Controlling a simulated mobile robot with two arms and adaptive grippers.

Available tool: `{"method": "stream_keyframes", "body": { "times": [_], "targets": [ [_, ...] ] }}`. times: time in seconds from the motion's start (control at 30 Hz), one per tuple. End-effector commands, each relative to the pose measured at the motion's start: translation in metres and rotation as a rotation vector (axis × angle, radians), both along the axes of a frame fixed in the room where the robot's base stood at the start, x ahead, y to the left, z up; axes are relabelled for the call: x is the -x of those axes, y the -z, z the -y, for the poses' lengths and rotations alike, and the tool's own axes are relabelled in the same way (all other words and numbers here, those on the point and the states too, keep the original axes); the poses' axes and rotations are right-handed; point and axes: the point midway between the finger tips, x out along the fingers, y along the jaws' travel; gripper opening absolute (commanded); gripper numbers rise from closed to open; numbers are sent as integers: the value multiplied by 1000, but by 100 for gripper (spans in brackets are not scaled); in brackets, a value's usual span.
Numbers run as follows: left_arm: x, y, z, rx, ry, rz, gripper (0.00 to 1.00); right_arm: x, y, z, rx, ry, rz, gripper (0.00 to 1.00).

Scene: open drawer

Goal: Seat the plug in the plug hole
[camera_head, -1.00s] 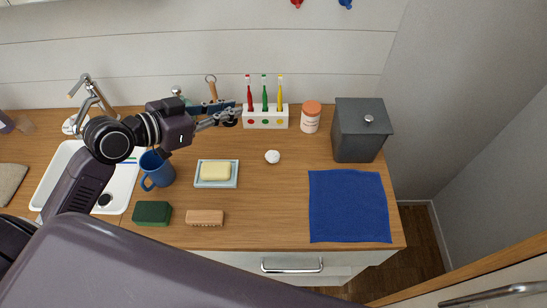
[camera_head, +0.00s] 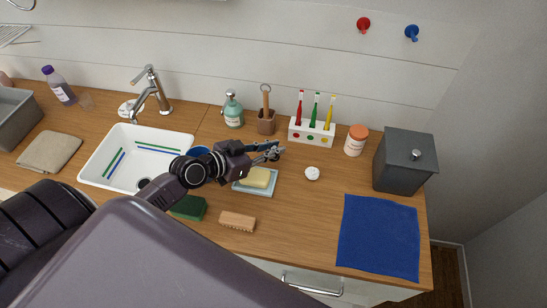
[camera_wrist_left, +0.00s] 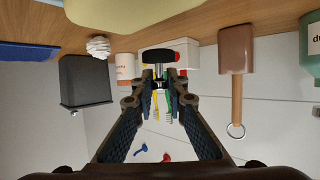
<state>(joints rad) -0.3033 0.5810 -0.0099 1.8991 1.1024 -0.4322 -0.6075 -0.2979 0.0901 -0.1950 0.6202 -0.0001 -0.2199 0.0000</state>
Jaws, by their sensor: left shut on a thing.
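My left gripper (camera_head: 270,151) is shut on the black plug (camera_wrist_left: 158,52). In the left wrist view the plug is a dark round disc between the fingertips; in the head view it is hard to make out. The gripper is above the counter near the back of the soap dish, to the right of the sink and apart from it. The white sink (camera_head: 104,171) is at the left. Its dark plug hole (camera_head: 143,184) shows at the basin's lower right, beside my arm. My right gripper is not in view.
A yellow soap on its dish (camera_head: 271,189), a mostly hidden blue mug (camera_head: 198,151), a green sponge (camera_head: 189,207) and a brush (camera_head: 238,221) are near my left arm. The tap (camera_head: 152,95) stands behind the sink. The toothbrush holder (camera_head: 311,135) is right of the gripper.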

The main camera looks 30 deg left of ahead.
Motion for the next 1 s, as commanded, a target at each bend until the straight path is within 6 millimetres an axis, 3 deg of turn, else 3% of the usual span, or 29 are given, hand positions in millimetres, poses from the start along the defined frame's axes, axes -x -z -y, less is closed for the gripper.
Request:
{"method": "stream_keyframes", "body": {
  "times": [0.3,0.73,0.77,0.8,0.9,1.0],
  "targets": [
    [0,42,0,1,-2,-2,0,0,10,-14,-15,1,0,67],
    [0,48,0,0,-1,0,0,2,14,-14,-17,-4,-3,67],
    [0,48,0,0,-1,-1,14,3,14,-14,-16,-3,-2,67],
    [0,47,0,0,-1,-1,18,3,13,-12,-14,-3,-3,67],
    [0,47,0,0,-1,-1,29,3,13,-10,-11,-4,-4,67],
    [0,47,0,0,-1,-1,30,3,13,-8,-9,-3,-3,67]
  ]
}}
